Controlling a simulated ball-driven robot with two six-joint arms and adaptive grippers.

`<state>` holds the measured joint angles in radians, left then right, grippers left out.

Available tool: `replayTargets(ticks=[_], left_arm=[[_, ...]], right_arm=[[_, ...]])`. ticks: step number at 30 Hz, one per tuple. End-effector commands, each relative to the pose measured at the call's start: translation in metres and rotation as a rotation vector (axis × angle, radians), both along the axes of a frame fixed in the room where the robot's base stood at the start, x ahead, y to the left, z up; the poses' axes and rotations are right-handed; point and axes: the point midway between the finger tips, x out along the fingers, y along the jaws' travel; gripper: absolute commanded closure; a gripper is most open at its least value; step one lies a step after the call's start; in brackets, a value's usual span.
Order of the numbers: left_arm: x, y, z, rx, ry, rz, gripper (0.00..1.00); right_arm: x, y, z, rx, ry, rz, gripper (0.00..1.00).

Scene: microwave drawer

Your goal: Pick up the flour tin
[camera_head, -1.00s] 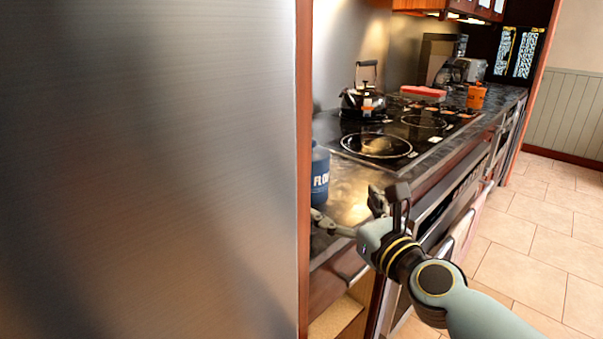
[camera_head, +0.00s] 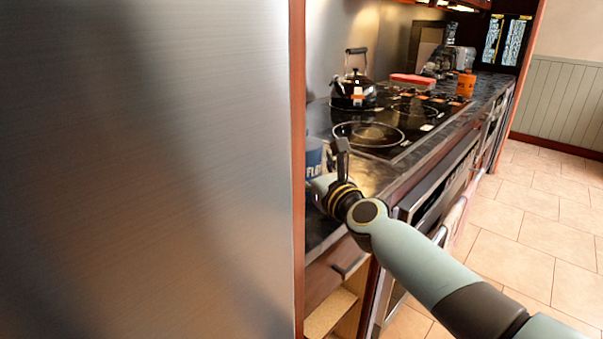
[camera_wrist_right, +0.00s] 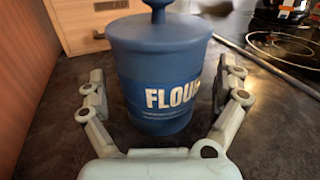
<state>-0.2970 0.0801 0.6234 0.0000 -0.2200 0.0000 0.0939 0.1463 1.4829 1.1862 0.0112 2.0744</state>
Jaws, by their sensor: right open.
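The blue flour tin (camera_wrist_right: 155,75) stands upright on the dark counter in the right wrist view. In the head view the tin (camera_head: 314,156) is partly hidden by the steel panel and my right gripper. My right gripper (camera_wrist_right: 162,95) is open, with one finger on each side of the tin. In the head view the right gripper (camera_head: 328,172) is at the tin, its fingers partly hidden. My left gripper is not in view.
A large steel panel (camera_head: 140,170) fills the left of the head view. Behind the tin are a black cooktop (camera_head: 385,132), a kettle (camera_head: 353,93), a red item (camera_head: 412,79) and an orange container (camera_head: 466,83). An open drawer or cabinet (camera_head: 330,312) shows below the counter.

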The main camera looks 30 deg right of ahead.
Motion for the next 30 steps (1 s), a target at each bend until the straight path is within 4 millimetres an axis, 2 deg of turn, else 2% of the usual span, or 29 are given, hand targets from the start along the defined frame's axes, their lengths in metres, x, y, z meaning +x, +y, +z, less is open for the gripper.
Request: replayTargets(ticks=[6, 21, 30], left_arm=[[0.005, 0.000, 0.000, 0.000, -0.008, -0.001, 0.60], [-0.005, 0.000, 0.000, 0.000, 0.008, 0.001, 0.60], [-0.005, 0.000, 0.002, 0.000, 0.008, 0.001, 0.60]], right_arm=[[0.001, 0.000, 0.000, 0.000, 0.000, 0.000, 0.00], [0.001, 0.000, 0.000, -0.001, 0.000, 0.000, 0.65], [0.001, 0.000, 0.003, -0.001, -0.001, 0.000, 0.65]])
